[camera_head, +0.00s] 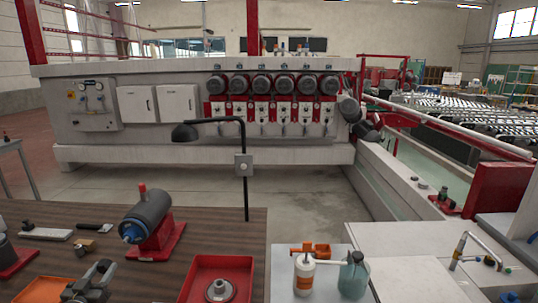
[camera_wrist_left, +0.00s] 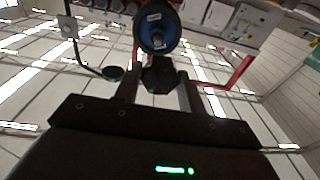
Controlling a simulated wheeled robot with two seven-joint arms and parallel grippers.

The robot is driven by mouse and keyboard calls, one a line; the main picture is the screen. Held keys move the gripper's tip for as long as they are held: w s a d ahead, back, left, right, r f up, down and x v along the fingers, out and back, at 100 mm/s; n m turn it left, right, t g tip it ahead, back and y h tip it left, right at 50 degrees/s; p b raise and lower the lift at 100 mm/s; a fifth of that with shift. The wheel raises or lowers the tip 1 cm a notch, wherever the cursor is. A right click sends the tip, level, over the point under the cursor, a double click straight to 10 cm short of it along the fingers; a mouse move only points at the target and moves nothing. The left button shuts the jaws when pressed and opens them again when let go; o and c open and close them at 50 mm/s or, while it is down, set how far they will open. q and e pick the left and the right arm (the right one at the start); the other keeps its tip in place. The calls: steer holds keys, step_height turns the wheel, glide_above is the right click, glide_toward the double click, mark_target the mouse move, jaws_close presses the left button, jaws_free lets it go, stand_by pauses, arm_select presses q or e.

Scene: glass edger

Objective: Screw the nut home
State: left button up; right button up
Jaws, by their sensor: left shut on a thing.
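A dark hexagonal nut (camera_wrist_left: 158,75) shows between the two fingers of my left gripper (camera_wrist_left: 160,88) in the left wrist view; the gripper is shut on it. In the head view my left gripper (camera_head: 101,270) is at the lower left, in front of and below the nose of the blue-grey spindle unit (camera_head: 147,212) on its red base. The spindle's round blue end (camera_wrist_left: 157,28) shows just beyond the nut in the wrist view. A gap shows between gripper and spindle in the head view; I cannot tell the nut's thread contact. My right gripper is not in view.
A red tray (camera_head: 195,270) with a metal flanged part (camera_head: 220,290) stands on the wooden bench. A lamp post (camera_head: 244,195) rises at the bench's back. Small tools (camera_head: 47,233) lie left of the spindle. A white bottle (camera_head: 304,275) and a bluish jug (camera_head: 353,275) stand to the right.

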arm_select(q)
steer(key=s+p, duration=0.1)
steer(key=s, duration=0.2)
steer(key=shift+s+r+p, duration=0.15)
steer(key=shift+s+p, duration=0.1)
steer(key=shift+p, duration=0.1)
steer(key=shift+s, duration=0.25)
steer(key=shift+d, duration=0.1)
